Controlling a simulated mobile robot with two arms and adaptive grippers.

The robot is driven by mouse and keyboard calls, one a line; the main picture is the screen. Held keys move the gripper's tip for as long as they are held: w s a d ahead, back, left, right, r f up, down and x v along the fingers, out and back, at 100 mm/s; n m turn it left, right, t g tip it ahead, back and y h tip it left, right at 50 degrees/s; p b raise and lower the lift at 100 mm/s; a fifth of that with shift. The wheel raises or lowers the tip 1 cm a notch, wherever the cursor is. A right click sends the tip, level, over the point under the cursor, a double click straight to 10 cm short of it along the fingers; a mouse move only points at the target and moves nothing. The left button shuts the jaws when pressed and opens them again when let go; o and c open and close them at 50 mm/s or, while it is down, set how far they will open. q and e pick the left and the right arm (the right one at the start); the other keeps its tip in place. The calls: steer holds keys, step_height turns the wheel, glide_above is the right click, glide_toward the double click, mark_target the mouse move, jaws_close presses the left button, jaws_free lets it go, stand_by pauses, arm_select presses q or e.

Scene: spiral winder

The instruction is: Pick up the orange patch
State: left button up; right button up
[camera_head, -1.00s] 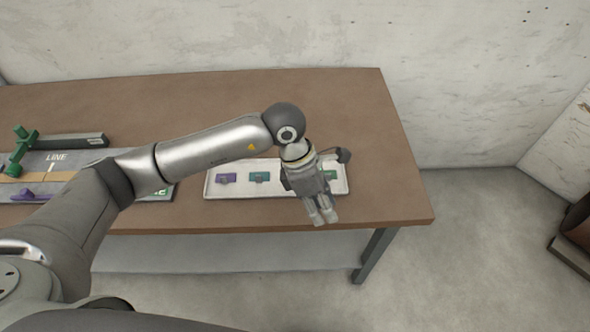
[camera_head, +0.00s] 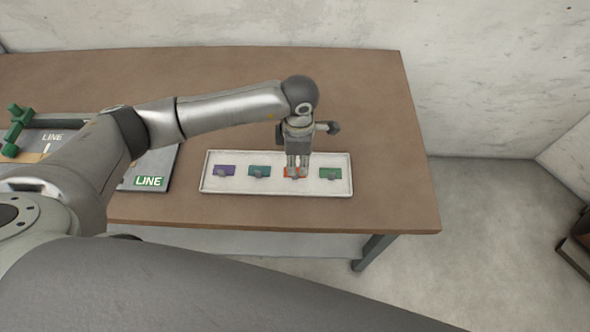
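The orange patch (camera_head: 288,175) lies in the white tray (camera_head: 240,188), third from the left in a row of small patches. My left gripper (camera_head: 297,170) points down over it. Its two fingers show with a narrow gap between them, and they cover part of the patch. I cannot tell whether the fingertips touch it. My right gripper is not in view.
A purple patch (camera_head: 224,170), a teal patch (camera_head: 260,171) and a green patch (camera_head: 331,174) lie in the same tray. A grey board marked LINE (camera_head: 149,182) with a green fixture (camera_head: 17,125) lies on the brown table (camera_head: 370,120) at left. The table's right side is clear.

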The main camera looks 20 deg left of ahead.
mark_target(297, 173)
arm_select(q)
steer(key=shift+f+p, duration=0.3)
steer(key=shift+f, duration=0.1)
steer(key=f, duration=0.1)
steer(key=f+p, duration=0.1)
steer(key=f, duration=0.1)
steer(key=shift+s+f+p, duration=0.25)
steer(key=shift+s+p, duration=0.05)
steer(key=shift+s, duration=0.05)
steer(key=shift+f, duration=0.5)
steer(key=shift+w, duration=0.1)
steer(key=c, duration=0.5)
jaws_close()
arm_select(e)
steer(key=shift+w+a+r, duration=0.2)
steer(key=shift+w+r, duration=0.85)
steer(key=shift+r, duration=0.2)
